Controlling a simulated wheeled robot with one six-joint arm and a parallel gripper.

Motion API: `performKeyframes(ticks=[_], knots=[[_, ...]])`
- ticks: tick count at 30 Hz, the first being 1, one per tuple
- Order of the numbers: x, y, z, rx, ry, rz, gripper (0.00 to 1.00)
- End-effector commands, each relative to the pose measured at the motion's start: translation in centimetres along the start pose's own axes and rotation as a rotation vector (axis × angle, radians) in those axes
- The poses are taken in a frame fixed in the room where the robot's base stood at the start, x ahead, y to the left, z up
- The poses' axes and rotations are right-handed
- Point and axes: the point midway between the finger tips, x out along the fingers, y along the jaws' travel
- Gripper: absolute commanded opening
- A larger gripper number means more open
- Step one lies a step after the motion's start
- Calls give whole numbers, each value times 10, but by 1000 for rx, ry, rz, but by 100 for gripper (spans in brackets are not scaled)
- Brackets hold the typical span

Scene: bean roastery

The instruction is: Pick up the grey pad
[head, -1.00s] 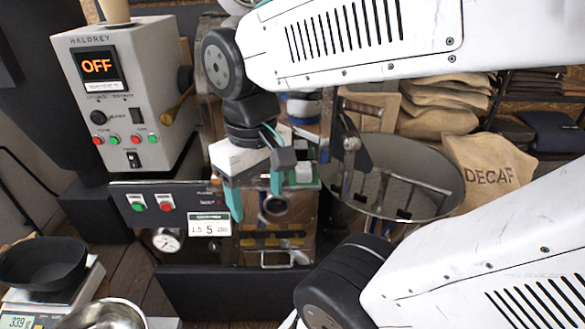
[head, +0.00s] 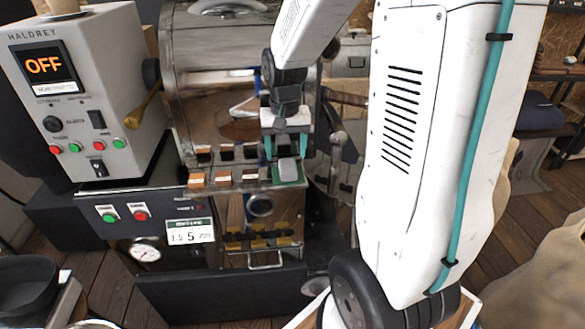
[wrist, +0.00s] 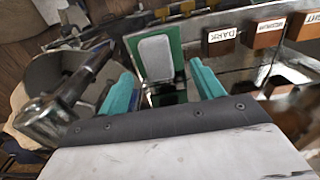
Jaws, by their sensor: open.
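The grey pad (head: 289,170) is a small rounded block on a green-bordered plate (head: 301,180) at the right end of the ledge on the roaster's front. In the wrist view the pad (wrist: 156,60) lies just beyond the fingertips, between their lines. My gripper (head: 287,152) has two teal fingers, spread apart with nothing between them. It is close to the pad, above it in the head view; whether it touches the plate I cannot tell.
Small wooden blocks with labels (wrist: 222,41) such as DARK stand in a row beside the pad. The metal roaster drum (head: 210,60) rises behind. A control box (head: 85,95) showing OFF stands left. A wooden-handled metal part (head: 345,98) is right of the gripper.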

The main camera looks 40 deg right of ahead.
Motion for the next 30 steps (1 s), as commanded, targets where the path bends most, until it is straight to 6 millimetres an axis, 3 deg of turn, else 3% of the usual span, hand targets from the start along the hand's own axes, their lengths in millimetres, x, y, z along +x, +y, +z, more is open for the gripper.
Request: performKeyframes(ticks=[12,20,21,26,30], knots=[[55,5,-3,-1,-3,0,66],[58,5,-3,-1,-1,0,66],[58,5,-3,-1,-1,0,64],[58,5,-3,0,-1,0,19],[58,5,-3,-1,-1,0,15]])
